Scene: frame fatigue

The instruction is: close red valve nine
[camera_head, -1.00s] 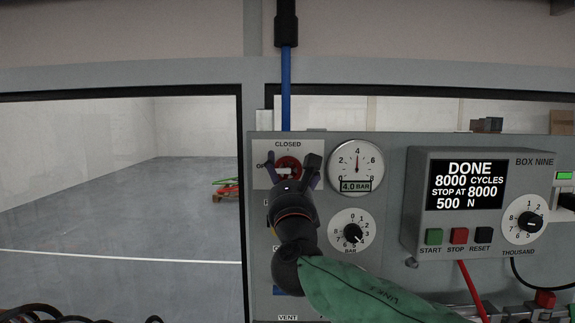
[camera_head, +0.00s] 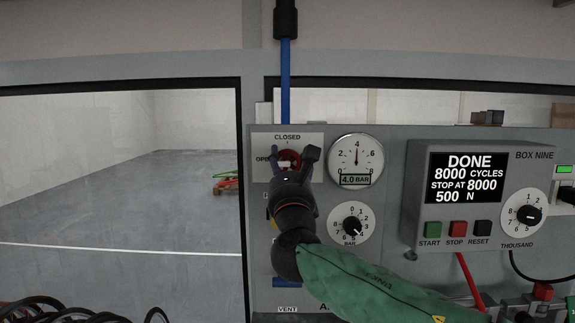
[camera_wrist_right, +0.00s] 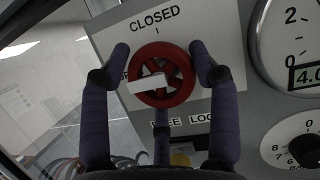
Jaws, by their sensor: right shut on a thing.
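The red valve (camera_head: 290,156) is a small spoked handwheel at the upper left of the grey panel labelled BOX NINE, under the word CLOSED. In the right wrist view the red wheel (camera_wrist_right: 184,84) has a white bar (camera_wrist_right: 146,84) pointing left, toward the partly hidden OPEN label. My right gripper (camera_head: 292,155) is at the wheel and shut on it. In the right wrist view its fingers (camera_wrist_right: 160,50) stand at the wheel's left and right sides, with a third finger below. My left gripper is not in view.
A pressure gauge (camera_head: 356,161) reading 4.0 BAR and a BAR dial (camera_head: 351,225) sit right of the valve. A counter box (camera_head: 467,192) showing DONE, with START, STOP and RESET buttons, sticks out farther right. A blue hose (camera_head: 286,85) runs above. Dark cables (camera_head: 60,312) lie lower left.

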